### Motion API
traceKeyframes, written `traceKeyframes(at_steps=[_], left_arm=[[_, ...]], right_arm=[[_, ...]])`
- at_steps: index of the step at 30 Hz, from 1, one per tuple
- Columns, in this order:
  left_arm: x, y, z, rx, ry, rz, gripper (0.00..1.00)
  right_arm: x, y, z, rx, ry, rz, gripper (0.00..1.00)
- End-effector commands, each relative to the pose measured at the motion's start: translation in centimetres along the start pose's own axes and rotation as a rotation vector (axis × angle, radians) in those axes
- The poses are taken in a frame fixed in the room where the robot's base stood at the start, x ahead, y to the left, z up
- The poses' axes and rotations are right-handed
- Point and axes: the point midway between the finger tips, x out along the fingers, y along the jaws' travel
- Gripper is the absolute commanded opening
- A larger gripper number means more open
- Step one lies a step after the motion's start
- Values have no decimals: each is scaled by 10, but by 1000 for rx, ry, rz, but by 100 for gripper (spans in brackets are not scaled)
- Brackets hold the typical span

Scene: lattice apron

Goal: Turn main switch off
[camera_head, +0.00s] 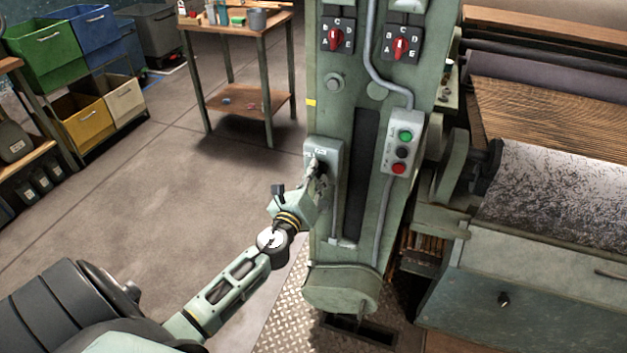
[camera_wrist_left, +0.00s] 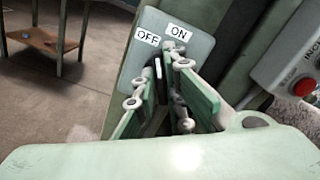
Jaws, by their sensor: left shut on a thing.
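The main switch is a grey-green box (camera_head: 322,150) on the front of the green machine column, and its plate (camera_wrist_left: 185,38) fills the upper middle of the left wrist view. The plate carries an OFF label on the left and an ON label on the right. My left gripper (camera_head: 317,171) is at the box, with its fingers reaching the plate. In the left wrist view the gripper (camera_wrist_left: 167,72) is shut on a dark switch lever (camera_wrist_left: 158,98) between its fingers. The fingers partly hide the lever, so its exact position is hard to tell. My right gripper is out of view.
A button box (camera_head: 402,142) with green, black and red buttons is right of the switch. Red rotary knobs (camera_head: 338,38) sit higher on the column.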

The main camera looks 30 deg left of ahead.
Motion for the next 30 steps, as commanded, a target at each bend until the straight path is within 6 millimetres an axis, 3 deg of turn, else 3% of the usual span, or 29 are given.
traceKeyframes(at_steps=[12, 30], left_arm=[[0, 4, -2, -401, -1, 2, 0], [0, 6, -3, -907, 0, 2, 0]], right_arm=[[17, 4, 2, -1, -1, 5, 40], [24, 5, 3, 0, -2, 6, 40]])
